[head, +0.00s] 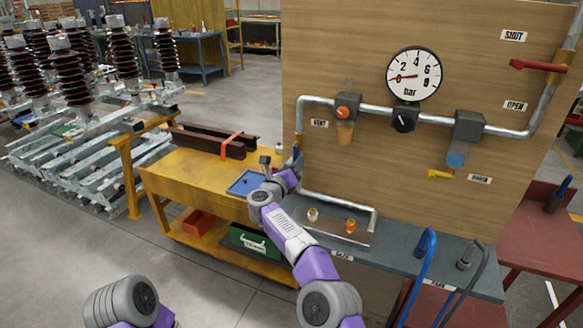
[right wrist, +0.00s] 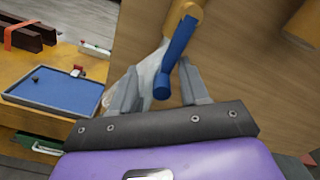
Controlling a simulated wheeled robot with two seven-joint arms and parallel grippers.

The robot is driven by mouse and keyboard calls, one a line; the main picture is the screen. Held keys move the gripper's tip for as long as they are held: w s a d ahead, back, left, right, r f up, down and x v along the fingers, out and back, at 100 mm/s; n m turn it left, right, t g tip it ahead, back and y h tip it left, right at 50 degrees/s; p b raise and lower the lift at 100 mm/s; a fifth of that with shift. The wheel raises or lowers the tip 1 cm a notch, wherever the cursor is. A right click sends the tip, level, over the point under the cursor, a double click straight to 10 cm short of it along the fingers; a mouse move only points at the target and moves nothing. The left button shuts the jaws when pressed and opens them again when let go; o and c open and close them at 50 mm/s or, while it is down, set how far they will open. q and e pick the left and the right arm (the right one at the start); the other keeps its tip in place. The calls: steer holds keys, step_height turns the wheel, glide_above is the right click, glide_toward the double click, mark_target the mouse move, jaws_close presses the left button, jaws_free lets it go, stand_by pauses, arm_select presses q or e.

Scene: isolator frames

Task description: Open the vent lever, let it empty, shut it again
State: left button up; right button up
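The vent lever (right wrist: 177,55) is a blue bar on a brass-yellow valve body (right wrist: 187,14) in the right wrist view. It slants down, its lower end between the fingers of my right gripper (right wrist: 160,90). Gaps show on both sides of the lever, so the gripper is open around it. In the head view my right gripper (head: 292,165) is at the board's left edge, below the VENT label (head: 319,123); the lever is mostly hidden there. The gauge (head: 414,75) has its red needle at the low left end of the scale. My left gripper is out of view.
A red lever (head: 537,66) lies near the SHUT label, above the OPEN label. A black knob (head: 403,122) and a yellow drain lever (head: 440,174) are on the pipework. A yellow cart (head: 180,170) with a blue tray (head: 245,183) stands left. Blue and grey hoses are at lower right.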

steer(key=shift+s, duration=0.1)
steer(key=b+v, duration=0.2)
steer(key=v, duration=0.5)
steer(key=shift+s, duration=0.2)
steer(key=shift+a, duration=0.15)
